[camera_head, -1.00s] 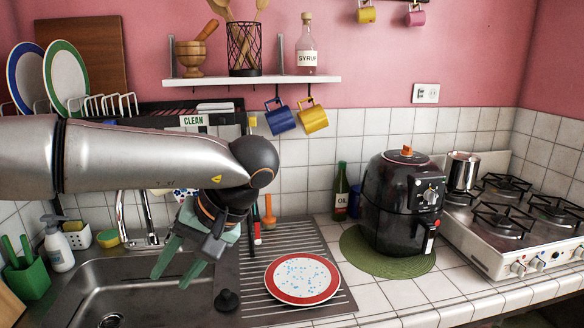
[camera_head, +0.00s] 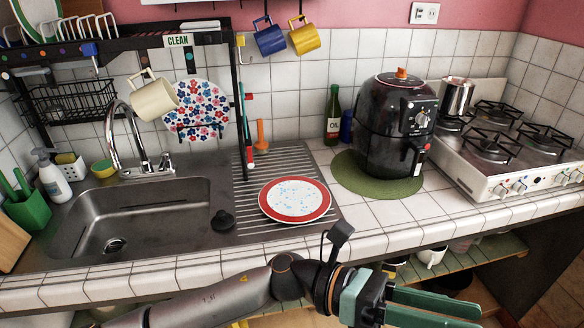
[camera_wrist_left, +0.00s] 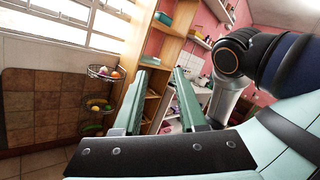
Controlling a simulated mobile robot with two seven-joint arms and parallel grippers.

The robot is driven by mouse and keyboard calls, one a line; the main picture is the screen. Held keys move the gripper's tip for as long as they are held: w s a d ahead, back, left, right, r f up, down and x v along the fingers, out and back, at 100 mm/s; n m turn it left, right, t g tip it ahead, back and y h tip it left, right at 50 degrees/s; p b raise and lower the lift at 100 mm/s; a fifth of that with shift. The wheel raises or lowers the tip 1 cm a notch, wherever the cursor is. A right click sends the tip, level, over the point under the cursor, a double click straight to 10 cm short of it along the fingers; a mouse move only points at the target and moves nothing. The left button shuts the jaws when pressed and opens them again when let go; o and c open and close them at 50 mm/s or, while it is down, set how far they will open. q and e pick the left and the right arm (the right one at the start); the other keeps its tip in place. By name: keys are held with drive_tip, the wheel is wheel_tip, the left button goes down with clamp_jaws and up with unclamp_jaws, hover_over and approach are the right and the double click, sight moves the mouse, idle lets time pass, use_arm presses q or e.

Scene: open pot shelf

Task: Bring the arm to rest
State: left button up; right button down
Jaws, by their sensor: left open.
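My left arm (camera_head: 235,295) runs along the bottom of the head view, in front of the counter's front edge. My left gripper (camera_head: 478,310) is at the lower right of that view, low in front of the counter, with its green fingers pointing right. It is open and empty. In the left wrist view, the two fingers (camera_wrist_left: 160,82) stand apart with nothing between them, facing wooden shelves and a window. My right gripper is not in view.
The counter holds a red-rimmed plate (camera_head: 295,199), a black air fryer (camera_head: 393,125) and a stove (camera_head: 500,165). The sink (camera_head: 140,220) is at left. Below the counter is an open shelf (camera_head: 480,250) with pots, close behind the gripper. A fruit rack (camera_wrist_left: 97,105) stands beyond the fingers.

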use_arm(q)
drive_tip(key=w+a+f+n+t+h, duration=0.1)
drive_tip(key=w+a+n+t+h, duration=0.15)
drive_tip(key=w+n+t, duration=0.55)
drive_tip(key=w+a+f+n+t+h, duration=0.1)
drive_tip(key=w+a+n+t+h, duration=0.2)
drive_tip(key=n+t, duration=0.9)
drive_tip(key=w+a+f+n+t+y, duration=0.3)
drive_tip(key=a+f+n+y, duration=0.4)
drive_tip(key=n, duration=0.3)
drive_tip(key=w+a+f+n+t+y, duration=0.3)
drive_tip(key=a+f+n+y, duration=0.3)
drive_tip(key=f+n, duration=0.45)
drive_tip(key=s+a+f+n+g+y, duration=0.3)
drive_tip(key=s+a+f+n, duration=0.3)
drive_tip(key=s+a+f, duration=0.2)
drive_tip(key=s+a+f+n+g+y, duration=0.4)
drive_tip(key=s+a+f+n+y, duration=0.1)
drive_tip(key=f, duration=0.8)
drive_tip(key=s+a+n, duration=0.1)
drive_tip(key=s+a, duration=0.1)
drive_tip(key=a, duration=0.1)
drive_tip(key=shift+s+a, duration=0.4)
